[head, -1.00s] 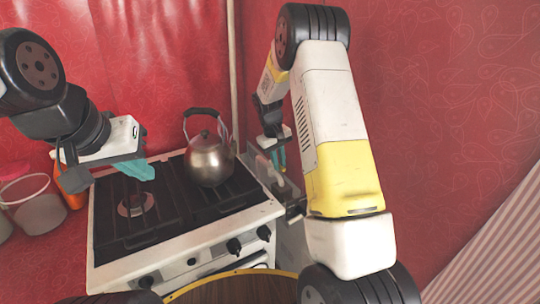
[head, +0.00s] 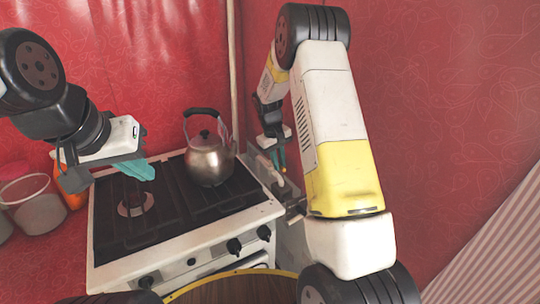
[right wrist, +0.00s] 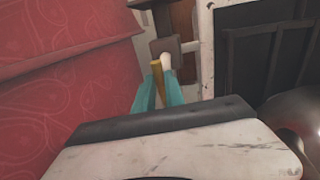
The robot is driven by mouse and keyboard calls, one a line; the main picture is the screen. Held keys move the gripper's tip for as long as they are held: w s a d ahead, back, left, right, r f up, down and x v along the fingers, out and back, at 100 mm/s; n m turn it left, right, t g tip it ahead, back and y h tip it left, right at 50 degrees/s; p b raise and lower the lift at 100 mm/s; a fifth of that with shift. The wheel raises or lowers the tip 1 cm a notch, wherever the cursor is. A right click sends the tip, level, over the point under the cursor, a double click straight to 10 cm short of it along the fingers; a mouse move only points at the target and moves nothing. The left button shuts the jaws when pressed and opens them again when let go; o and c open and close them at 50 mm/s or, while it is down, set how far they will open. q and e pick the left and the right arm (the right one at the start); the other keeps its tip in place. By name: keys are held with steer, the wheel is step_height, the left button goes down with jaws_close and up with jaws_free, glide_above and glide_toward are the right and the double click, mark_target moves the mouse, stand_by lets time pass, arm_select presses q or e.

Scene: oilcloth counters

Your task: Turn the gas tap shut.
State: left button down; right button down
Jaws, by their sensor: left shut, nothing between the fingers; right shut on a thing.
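The gas tap's yellow lever (right wrist: 158,80) shows in the right wrist view between the teal fingers of my right gripper (right wrist: 158,94), which is shut on it. A pale fitting and a grey block lie just beyond the lever. In the head view my right gripper (head: 279,159) is low beside the stove's right side, with a small orange-yellow bit of the lever (head: 284,169) at its fingertips. Most of the tap is hidden there. My left gripper (head: 138,169) is shut and empty above the stove's left burner, away from the tap.
The stove (head: 190,240) carries a metal kettle (head: 209,162) at its back right. A white vertical pipe (head: 232,80) runs up the red wall behind it. Jars and an orange item (head: 72,188) stand left of the stove. A round wooden top (head: 235,289) is in front.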

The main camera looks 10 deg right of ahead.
steer(key=shift+a+m, duration=0.15)
steer(key=shift+m, duration=0.15)
stand_by(0.4)
steer(key=a+m, duration=0.1)
steer(key=m, duration=0.2)
steer(key=shift+a+g, duration=0.4)
steer(key=w+a+m+g+y, duration=0.1)
steer(key=w+a+m, duration=0.3)
steer(key=m, duration=1)
steer(key=shift+a+g, duration=0.5)
steer(key=shift+w+r+m, duration=0.1)
steer(key=shift+w+m, duration=0.05)
steer(key=shift+m, duration=0.15)
steer(key=c, duration=1.4)
jaws_free()
